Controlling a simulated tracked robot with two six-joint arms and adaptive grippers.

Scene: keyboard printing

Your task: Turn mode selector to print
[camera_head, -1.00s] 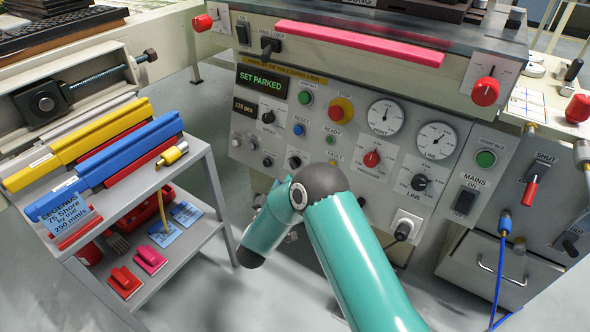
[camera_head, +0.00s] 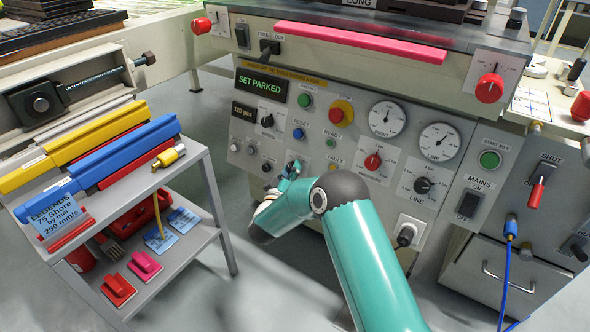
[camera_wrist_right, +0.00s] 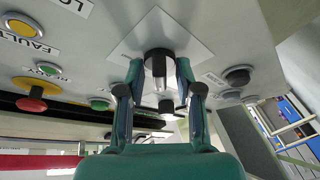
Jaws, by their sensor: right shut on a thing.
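The mode selector appears to be the black knob (camera_wrist_right: 158,62) on a pale square plate. In the right wrist view it sits between the two fingers of my right gripper (camera_wrist_right: 160,78), which is shut on it. A pale line runs along the knob's face. In the head view my right gripper (camera_head: 290,174) reaches the lower part of the grey panel, and my arm and fingers largely hide the knob and its markings. I cannot read which position it points to. My left gripper is not in view.
A red emergency button (camera_head: 340,112) sits above. A shelf cart (camera_head: 205,170) with squeegees stands at the left. The display reads SET PARKED.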

